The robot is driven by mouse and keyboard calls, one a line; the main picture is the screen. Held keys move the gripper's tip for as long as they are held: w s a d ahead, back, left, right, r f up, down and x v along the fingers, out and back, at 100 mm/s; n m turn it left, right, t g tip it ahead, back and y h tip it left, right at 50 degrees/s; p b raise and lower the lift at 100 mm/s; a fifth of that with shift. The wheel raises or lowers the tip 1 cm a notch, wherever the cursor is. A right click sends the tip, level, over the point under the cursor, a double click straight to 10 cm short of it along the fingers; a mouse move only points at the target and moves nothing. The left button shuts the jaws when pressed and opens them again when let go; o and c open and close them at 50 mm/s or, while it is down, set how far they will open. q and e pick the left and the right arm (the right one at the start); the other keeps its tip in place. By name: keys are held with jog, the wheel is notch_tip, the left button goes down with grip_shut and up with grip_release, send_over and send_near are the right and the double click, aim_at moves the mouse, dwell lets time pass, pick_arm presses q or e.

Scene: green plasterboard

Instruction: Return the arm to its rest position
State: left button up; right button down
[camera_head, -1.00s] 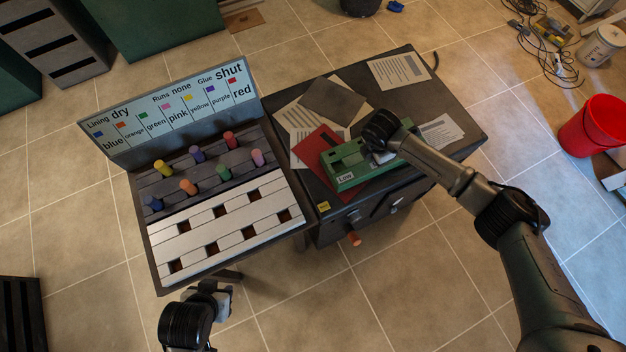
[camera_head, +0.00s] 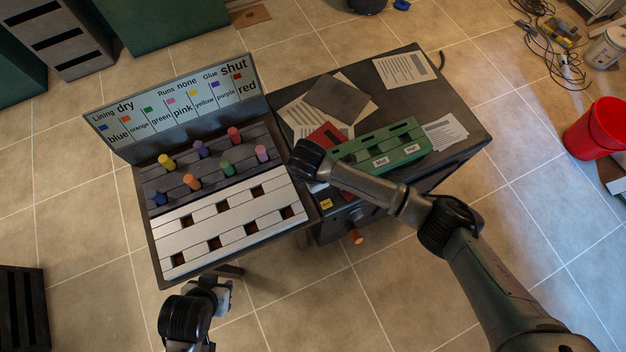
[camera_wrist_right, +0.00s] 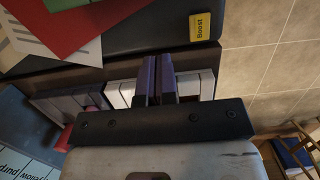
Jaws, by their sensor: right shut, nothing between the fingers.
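My right arm comes in from the lower right in the head view and reaches across the front of the dark cabinet. Its gripper (camera_head: 316,187) points down near the cabinet's front-left corner, mostly hidden behind my wrist. In the right wrist view the two dark fingers (camera_wrist_right: 155,80) are together and empty. My left gripper (camera_head: 222,292) is at the bottom left of the head view, below the peg board; its jaws are too small to judge.
The peg board (camera_head: 165,248) holds several coloured pegs, beside the dark cabinet (camera_head: 450,95). On the cabinet are a green box (camera_head: 380,148), a red sheet (camera_head: 322,137) and papers. An orange knob (camera_head: 357,237) sticks out in front. A red bucket (camera_head: 594,130) stands right.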

jog(key=shift+s+a, duration=0.15)
jog(key=shift+a, duration=0.4)
